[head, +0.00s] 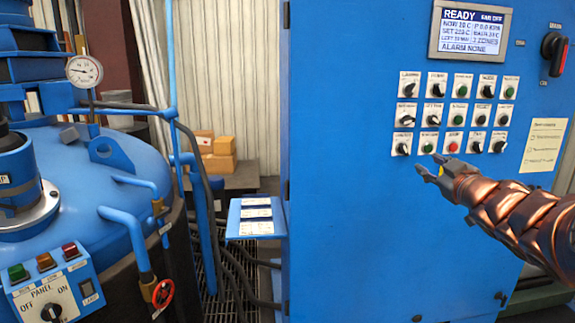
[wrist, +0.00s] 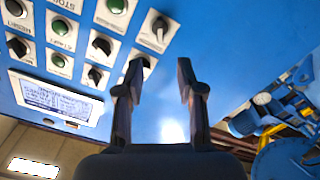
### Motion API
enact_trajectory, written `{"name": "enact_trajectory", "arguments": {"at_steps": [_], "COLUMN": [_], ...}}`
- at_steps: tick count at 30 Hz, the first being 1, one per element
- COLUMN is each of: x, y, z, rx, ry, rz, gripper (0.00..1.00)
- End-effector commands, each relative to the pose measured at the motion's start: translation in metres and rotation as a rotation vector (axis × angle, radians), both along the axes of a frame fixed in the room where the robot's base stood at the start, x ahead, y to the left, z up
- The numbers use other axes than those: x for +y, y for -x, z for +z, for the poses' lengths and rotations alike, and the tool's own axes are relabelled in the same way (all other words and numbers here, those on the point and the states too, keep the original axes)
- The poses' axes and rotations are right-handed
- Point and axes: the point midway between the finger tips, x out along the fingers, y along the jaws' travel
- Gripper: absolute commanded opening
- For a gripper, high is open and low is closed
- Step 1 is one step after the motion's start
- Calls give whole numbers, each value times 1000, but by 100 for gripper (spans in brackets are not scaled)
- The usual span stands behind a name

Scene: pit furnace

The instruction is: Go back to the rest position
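My gripper (head: 432,167) is in front of the lower part of the blue control cabinet (head: 350,220) in the head view, just below the bottom row of switches. In the wrist view my gripper (wrist: 158,75) has its two dark fingers apart, with only blue panel between them. A selector switch (wrist: 157,31) lies beyond the fingertips, and another switch is partly hidden behind the left finger. I cannot tell whether a fingertip touches the panel.
The cabinet carries a display (head: 470,30) reading READY and a red-black rotary handle (head: 554,50). A blue furnace vessel (head: 90,160) with a gauge (head: 84,71) stands at left. A small shelf with cards (head: 256,217) juts from the cabinet's left side. Boxes (head: 218,155) sit behind.

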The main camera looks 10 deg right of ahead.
Motion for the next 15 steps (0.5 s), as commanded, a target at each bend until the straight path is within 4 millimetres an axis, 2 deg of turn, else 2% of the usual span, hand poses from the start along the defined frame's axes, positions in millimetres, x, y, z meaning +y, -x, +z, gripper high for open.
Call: {"name": "enact_trajectory", "arguments": {"at_steps": [4, 8, 15], "x": [3, 7, 30], "y": [-2, 0, 28], "z": [-7, -29, -93], "rx": [35, 121, 363], "ry": [-18, -66, -180], "rz": [-42, -133, -304], "gripper": [38, 38, 38]}}
